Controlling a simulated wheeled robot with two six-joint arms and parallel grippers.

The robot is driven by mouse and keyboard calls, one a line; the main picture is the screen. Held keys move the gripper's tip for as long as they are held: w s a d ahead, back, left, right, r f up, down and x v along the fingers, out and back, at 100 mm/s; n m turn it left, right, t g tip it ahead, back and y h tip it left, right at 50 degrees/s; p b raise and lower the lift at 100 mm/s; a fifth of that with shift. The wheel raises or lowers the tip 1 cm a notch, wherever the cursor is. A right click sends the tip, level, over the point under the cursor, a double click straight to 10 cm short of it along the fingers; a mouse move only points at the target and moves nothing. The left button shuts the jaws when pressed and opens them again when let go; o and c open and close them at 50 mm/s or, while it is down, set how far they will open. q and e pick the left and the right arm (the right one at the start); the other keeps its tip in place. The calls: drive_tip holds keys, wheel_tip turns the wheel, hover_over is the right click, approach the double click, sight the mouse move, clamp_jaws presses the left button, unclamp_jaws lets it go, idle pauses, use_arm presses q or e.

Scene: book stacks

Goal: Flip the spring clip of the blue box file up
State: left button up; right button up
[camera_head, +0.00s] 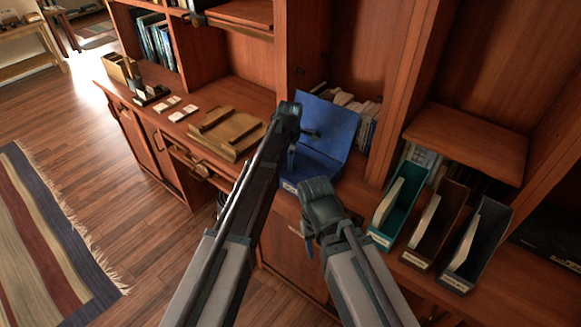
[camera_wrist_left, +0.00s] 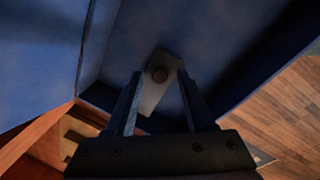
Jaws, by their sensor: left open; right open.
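The blue box file (camera_head: 332,122) stands open on the wooden counter, its lid raised at the back. Its blue interior fills much of the left wrist view (camera_wrist_left: 220,40). The spring clip (camera_wrist_left: 158,88) is a grey metal strip with a round dark knob, lying inside the box. My left gripper (camera_head: 303,146) is over the box, open; in the left wrist view its two fingers (camera_wrist_left: 160,80) stand on either side of the clip. I cannot tell whether they touch it. The clip is not distinguishable in the head view. My right gripper (camera_head: 328,226) is open and empty in front of the counter.
Teal (camera_head: 398,204), brown (camera_head: 436,226) and dark grey (camera_head: 477,244) magazine files stand to the right. A wooden tray (camera_head: 228,132) lies left of the box. Books (camera_head: 365,112) stand behind the lid. Upright cabinet panels flank the box.

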use_arm(q)
drive_tip(key=shift+f, duration=0.15)
clamp_jaws()
idle(1.4)
